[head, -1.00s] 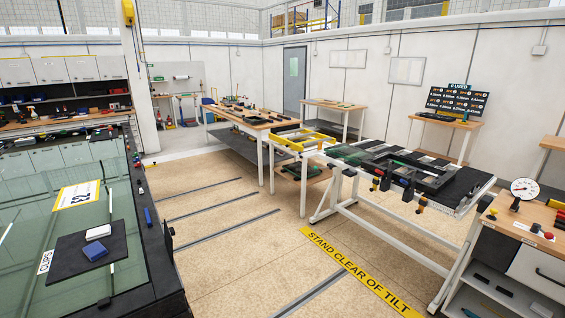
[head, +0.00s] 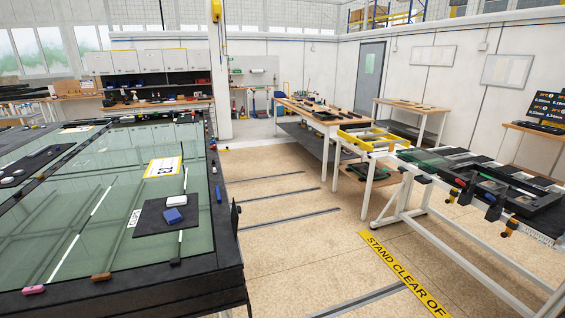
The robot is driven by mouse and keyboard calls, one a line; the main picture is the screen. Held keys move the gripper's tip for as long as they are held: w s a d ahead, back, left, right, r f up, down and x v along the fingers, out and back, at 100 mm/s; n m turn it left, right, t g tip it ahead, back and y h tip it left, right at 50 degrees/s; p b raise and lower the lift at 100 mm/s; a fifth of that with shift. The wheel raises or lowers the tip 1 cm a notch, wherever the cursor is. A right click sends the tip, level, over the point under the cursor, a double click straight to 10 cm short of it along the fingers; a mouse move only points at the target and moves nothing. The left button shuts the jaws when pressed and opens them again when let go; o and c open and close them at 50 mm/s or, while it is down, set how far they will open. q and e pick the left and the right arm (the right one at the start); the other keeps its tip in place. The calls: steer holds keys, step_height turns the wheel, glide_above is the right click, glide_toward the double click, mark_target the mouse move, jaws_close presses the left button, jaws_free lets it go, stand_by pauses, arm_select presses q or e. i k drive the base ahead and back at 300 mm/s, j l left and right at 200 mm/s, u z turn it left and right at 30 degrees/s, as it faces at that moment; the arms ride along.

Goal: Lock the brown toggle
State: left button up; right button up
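A small brown block (head: 101,277), which looks like a toggle, sits on the dark front edge of the large glazed frame (head: 110,294) at the left. Its exact setting cannot be told at this size. A pink piece (head: 34,289) lies on the same edge to its left, and a dark piece (head: 175,262) to its right. On the tilting table at the right, several coloured handles hang along the front edge, one of them orange-brown (head: 507,227). Neither of my grippers is in view.
A black mat (head: 152,222) with a blue block (head: 173,215) lies on the glass. The tilting table (head: 425,217) stands at the right, with a yellow floor strip (head: 400,268) before it. Open floor (head: 290,245) with dark rails lies between.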

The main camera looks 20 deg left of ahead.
mark_target(101, 277)
steer(key=u, duration=2)
